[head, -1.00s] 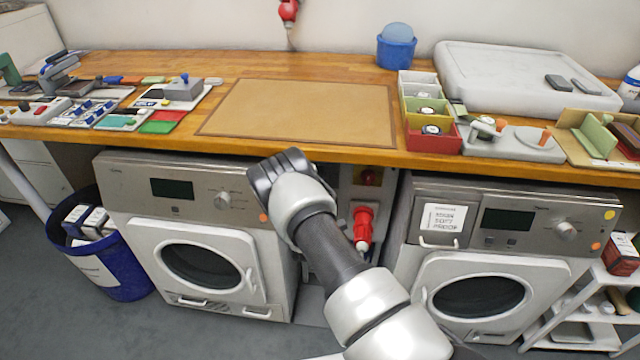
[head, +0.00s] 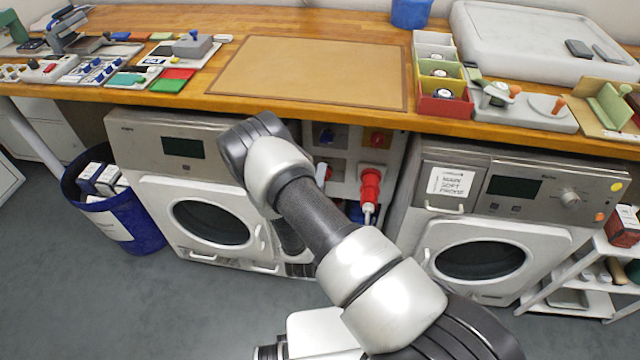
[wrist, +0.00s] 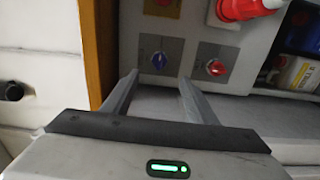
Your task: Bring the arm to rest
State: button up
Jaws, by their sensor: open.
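My arm reaches up from the lower right of the head view and bends in front of the left washing machine (head: 160,195). My gripper (wrist: 160,82) shows in the wrist view with its two fingers apart and nothing between them. The fingers look clear of the knobs, but the exact gap cannot be told. In the head view the fingers are hidden behind my arm.
The wooden worktop (head: 190,92) runs above the machines, with a brown mat (head: 312,72) in its middle. A red plug (head: 370,187) sticks out between the machines. A blue bin (head: 118,222) stands left, a white shelf trolley (head: 590,298) right. The grey floor in front is open.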

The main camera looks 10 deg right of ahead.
jog(key=shift+s+a, duration=0.25)
jog(key=shift+s, duration=0.35)
